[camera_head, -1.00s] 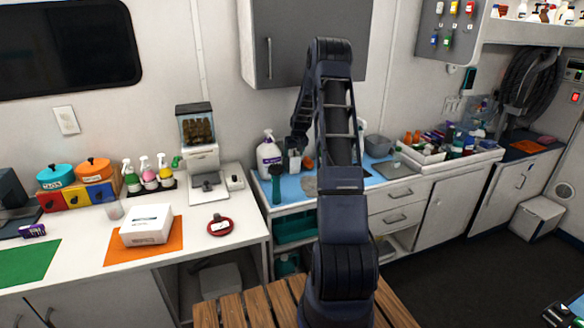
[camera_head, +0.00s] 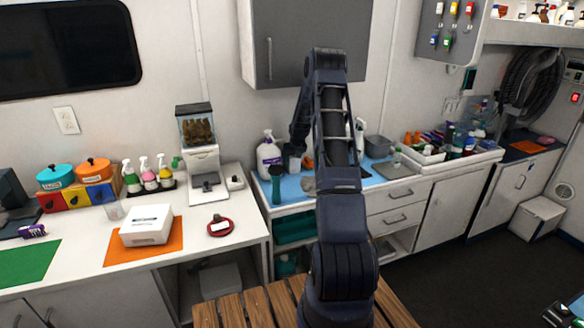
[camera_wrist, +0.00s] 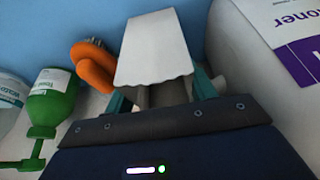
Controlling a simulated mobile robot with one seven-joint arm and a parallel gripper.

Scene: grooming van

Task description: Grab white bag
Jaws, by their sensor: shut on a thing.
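The white bag (camera_wrist: 155,50) stands in the middle of the wrist view, a pale upright shape with a wavy lower edge. My gripper (camera_wrist: 160,93) is shut on it, with a teal-edged finger on each side. The grey parts below the wavy edge are partly hidden by my gripper body. In the head view my arm reaches over the blue-topped counter (camera_head: 292,190), and its end is down among the items beside the white jug; the arm hides much of that spot.
A white jug with a purple label (camera_wrist: 300,55) is close on the right in the wrist view; it also shows in the head view (camera_head: 268,157). An orange-handled brush (camera_wrist: 95,68) and a green bottle (camera_wrist: 50,100) lie close on the left. A grey cabinet (camera_head: 300,45) hangs above.

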